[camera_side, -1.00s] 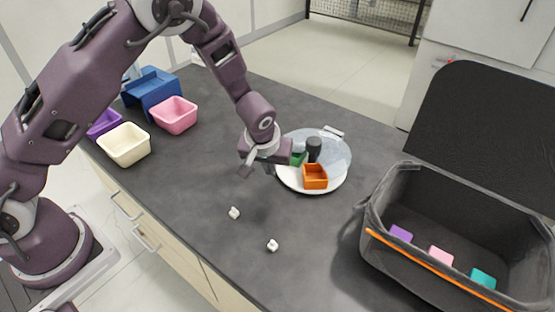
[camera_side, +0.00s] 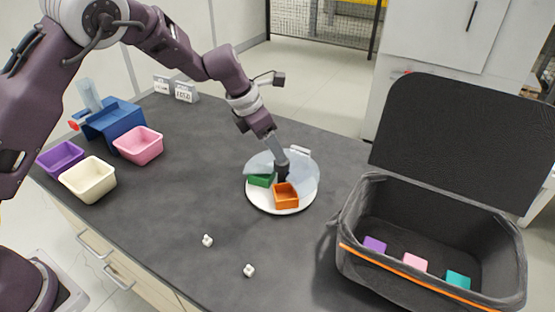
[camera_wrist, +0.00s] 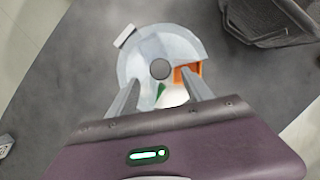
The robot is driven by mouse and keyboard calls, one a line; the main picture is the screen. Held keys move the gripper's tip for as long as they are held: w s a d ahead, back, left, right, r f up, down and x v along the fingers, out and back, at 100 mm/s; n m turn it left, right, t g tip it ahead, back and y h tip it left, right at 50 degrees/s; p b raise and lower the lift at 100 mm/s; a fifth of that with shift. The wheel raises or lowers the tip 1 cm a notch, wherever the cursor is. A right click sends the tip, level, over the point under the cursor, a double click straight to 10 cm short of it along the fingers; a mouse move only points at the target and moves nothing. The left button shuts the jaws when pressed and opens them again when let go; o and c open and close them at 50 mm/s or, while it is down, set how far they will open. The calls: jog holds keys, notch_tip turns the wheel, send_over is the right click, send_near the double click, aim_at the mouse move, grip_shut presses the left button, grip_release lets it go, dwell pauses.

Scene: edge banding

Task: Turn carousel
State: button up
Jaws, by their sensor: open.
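The carousel is a round white plate (camera_side: 262,204) with a clear, partly cut-away cover (camera_side: 306,174) over it. An orange open box (camera_side: 286,196) and a green box (camera_side: 262,180) sit on it. A dark upright knob (camera_side: 282,173) stands at its middle; in the wrist view the knob (camera_wrist: 160,69) shows as a grey disc. My gripper (camera_side: 280,158) points down at the knob from above. In the wrist view its two fingers (camera_wrist: 160,88) are spread apart, with the knob between and slightly beyond their tips. I cannot tell whether they touch anything.
A dark open bag (camera_side: 352,222) with purple, pink and teal boxes inside stands at the right. Pink (camera_side: 139,146), cream (camera_side: 88,180) and purple (camera_side: 60,160) bins and a blue holder (camera_side: 112,124) are at the left. Two small white pieces (camera_side: 207,240) lie in front.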

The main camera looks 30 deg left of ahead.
aim_at(281, 174)
jog(key=x, duration=0.5)
jog(key=shift+w+f, duration=0.1)
jog(key=shift+f, duration=0.3)
grip_shut()
